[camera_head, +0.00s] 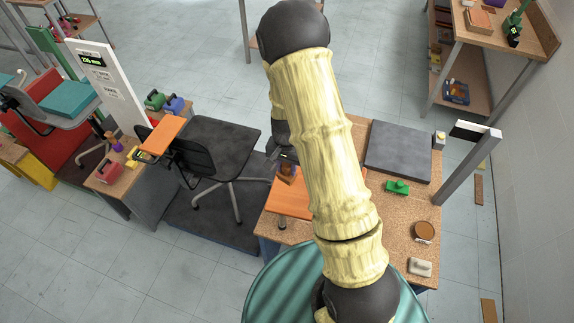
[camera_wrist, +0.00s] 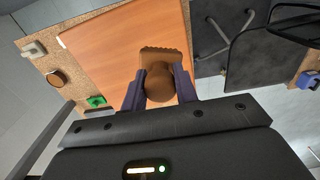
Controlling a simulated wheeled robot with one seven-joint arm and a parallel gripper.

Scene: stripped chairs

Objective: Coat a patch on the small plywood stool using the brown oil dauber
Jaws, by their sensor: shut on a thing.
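The small plywood stool (camera_head: 283,203) shows as an orange wooden top on the cork-coloured bench, partly hidden behind my arm in the head view. Its flat top (camera_wrist: 110,50) fills much of the wrist view and looks even in colour. My gripper (camera_wrist: 160,90) is shut on the brown oil dauber (camera_wrist: 165,88), with one dark finger on each side of its rounded grip. The dauber's wide head (camera_wrist: 160,55) points away over the stool top. I cannot tell whether it touches the wood. In the head view the dauber (camera_head: 286,172) is small and dark.
The bench (camera_head: 405,215) also holds a grey slab (camera_head: 398,150), a green item (camera_head: 397,187), a round brown-topped tin (camera_head: 424,231) and a pale block (camera_head: 420,267). A grey post (camera_head: 467,170) stands at its right. A black chair (camera_head: 215,150) stands left of the bench.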

